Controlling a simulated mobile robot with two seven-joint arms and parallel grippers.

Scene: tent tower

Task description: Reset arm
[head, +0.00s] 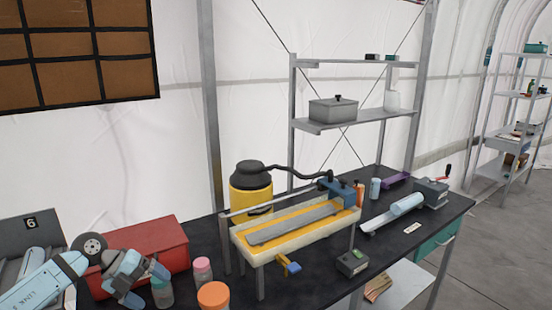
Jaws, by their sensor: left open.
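My left arm (45,283) comes in from the lower left, pale blue and grey, with a dark round joint. My left gripper (147,286) is open at the lower left, over the near left part of the black workbench. Its fingers point down and to the right. Nothing shows between the fingers. A clear jar (162,294) is close beside the right fingertip; I cannot tell whether they touch. My right gripper is not in view.
A red box (150,245) stands behind the gripper. Jars with pink (202,265) and orange (213,294) lids stand to its right. A yellow-and-white trough device (297,235) fills the bench middle. A yellow canister (250,190) and a small dark box (352,263) stand near it.

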